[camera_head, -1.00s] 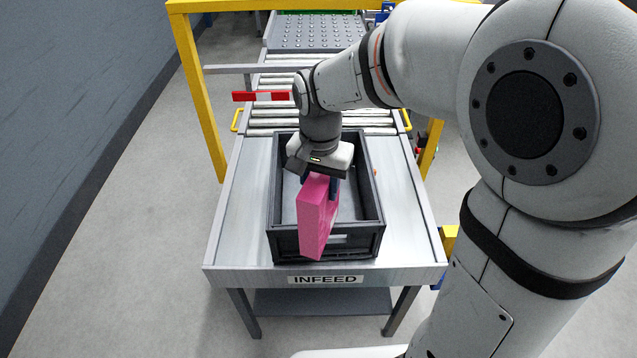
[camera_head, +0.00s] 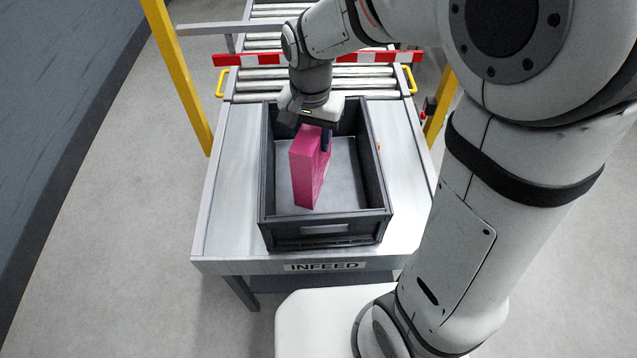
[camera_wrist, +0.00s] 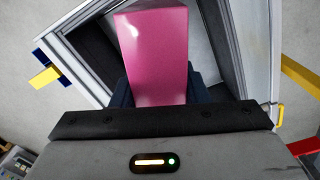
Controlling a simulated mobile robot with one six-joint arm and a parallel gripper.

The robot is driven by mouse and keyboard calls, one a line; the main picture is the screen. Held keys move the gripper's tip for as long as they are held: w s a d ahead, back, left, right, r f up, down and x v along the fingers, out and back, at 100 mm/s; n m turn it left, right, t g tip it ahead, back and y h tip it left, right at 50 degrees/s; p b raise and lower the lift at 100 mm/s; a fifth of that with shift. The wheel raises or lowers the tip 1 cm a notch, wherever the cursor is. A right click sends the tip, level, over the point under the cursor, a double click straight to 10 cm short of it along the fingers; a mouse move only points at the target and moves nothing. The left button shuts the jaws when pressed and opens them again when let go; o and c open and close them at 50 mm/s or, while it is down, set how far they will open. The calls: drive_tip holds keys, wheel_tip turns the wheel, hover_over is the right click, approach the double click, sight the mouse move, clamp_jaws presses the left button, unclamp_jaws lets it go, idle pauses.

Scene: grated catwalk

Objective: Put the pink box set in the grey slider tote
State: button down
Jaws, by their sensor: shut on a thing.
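The pink box set (camera_head: 306,172) is upright in my gripper, over the left part of the grey tote's opening. Its lower end appears within the tote's outline; I cannot tell whether it touches the floor. The grey slider tote (camera_head: 324,228) is an open dark grey crate on the infeed table, with its light floor showing to the right of the box. My gripper (camera_head: 326,138) is shut on the box's upper part. In the wrist view the pink box (camera_wrist: 155,55) fills the middle, between the dark fingers (camera_wrist: 155,95), with the tote's dark wall (camera_wrist: 95,45) behind it.
The tote stands on a metal table (camera_head: 225,205) labelled INFEED (camera_head: 325,266). A roller conveyor (camera_head: 350,80) lies behind it, with a red-and-white barrier (camera_head: 395,57) across. Yellow posts (camera_head: 180,80) stand either side. The table is bare beside the tote.

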wheel_tip(320, 180, down, 13)
drive_tip(key=shift+w+d+r, duration=0.1)
drive_tip(key=shift+w, duration=0.05)
idle(0.4)
drive_tip(key=shift+f+b, duration=0.3)
drive_tip(key=shift+b, duration=0.05)
drive_tip(key=c, duration=0.8)
unclamp_jaws()
drive_tip(key=shift+r, duration=0.1)
wheel_tip(320, 180, up, 12)
drive_tip(key=shift+r, duration=0.15)
drive_tip(key=s+d+r+n+t, duration=0.1)
drive_tip(key=s+d+r, duration=0.1)
drive_tip(key=s+d, duration=0.2)
drive_tip(key=s+d+r+n+t, duration=0.1)
drive_tip(key=s+d+r+n, duration=0.1)
drive_tip(key=s+d, duration=0.2)
drive_tip(key=s+d+r+n+t, duration=0.1)
drive_tip(key=s+d+r, duration=0.1)
drive_tip(key=s+d, duration=0.2)
drive_tip(key=shift+d+r, duration=0.1)
drive_tip(key=shift+d, duration=0.35)
